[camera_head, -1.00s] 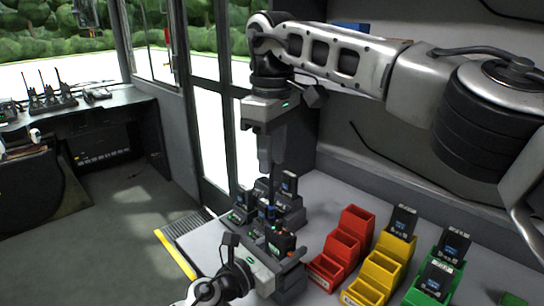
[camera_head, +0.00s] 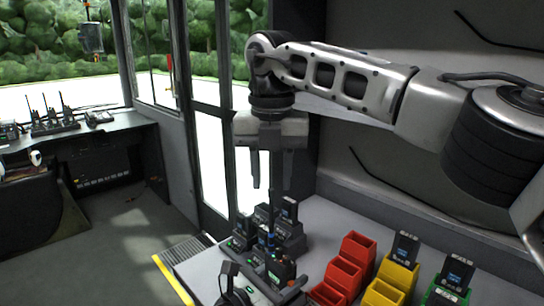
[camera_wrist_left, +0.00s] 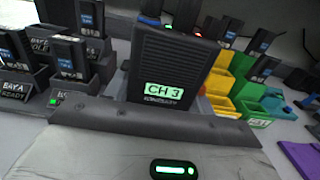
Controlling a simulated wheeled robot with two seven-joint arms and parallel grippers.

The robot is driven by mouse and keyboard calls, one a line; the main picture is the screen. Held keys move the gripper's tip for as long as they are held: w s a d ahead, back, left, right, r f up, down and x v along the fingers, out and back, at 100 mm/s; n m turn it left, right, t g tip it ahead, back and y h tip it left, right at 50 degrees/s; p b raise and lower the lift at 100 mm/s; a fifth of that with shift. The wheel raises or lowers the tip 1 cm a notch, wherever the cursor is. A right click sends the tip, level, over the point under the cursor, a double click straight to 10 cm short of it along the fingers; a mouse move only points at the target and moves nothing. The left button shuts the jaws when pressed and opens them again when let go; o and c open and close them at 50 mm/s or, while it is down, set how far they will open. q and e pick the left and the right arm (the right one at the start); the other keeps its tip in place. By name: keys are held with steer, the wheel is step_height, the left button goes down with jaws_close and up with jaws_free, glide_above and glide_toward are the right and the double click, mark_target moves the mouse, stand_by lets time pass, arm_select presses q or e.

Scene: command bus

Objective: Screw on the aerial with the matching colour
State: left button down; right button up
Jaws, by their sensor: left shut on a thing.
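My left gripper (camera_head: 262,291) is at the front of the charger bench. It is shut on a black handheld radio (camera_head: 281,270), held upright. The left wrist view shows this radio's label "CH 3" (camera_wrist_left: 165,90). A blue-coloured part (camera_wrist_left: 150,20) shows at the radio's top edge, with a dark stub beside it. Whether an aerial is seated there I cannot tell. My right gripper (camera_head: 270,172) hangs fingers down above the radios, clear of them.
Charger docks with radios (camera_head: 287,230) stand behind the held radio. Red (camera_head: 345,268), yellow (camera_head: 390,280) and green (camera_head: 440,294) stepped bins stand to the right; radios stand at the yellow and green ones. A purple thing (camera_wrist_left: 298,158) lies at the right of the wrist view.

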mark_target(271, 219)
steer(key=n, duration=0.5)
steer(key=shift+r, duration=0.25)
steer(key=n, duration=0.5)
steer(key=shift+s+r+n, duration=0.1)
steer(key=shift+r+n, duration=0.1)
steer(key=shift+n, duration=0.1)
steer(key=n, duration=0.7)
steer(key=shift+s+r+n, duration=0.1)
steer(key=shift+r+n, duration=0.2)
steer(key=shift+r, duration=0.05)
steer(key=n, duration=0.5)
steer(key=shift+s+r+t, duration=0.1)
steer(key=shift+r+t, duration=0.1)
steer(key=shift+t, duration=0.1)
steer(key=n, duration=0.5)
steer(key=shift+r, duration=0.2)
steer(key=n, duration=0.6)
steer(key=r+n, duration=0.1)
steer(key=n, duration=0.2)
steer(key=shift+s+n+t, duration=0.15)
steer(key=shift+n+t, duration=0.15)
steer(key=shift+n, duration=0.1)
steer(key=shift+f, duration=0.15)
steer(key=f, duration=0.4)
steer(key=w+f, duration=0.1)
steer(key=f, duration=0.6)
steer(key=shift+w+f, duration=0.35)
steer(key=shift+w, duration=0.05)
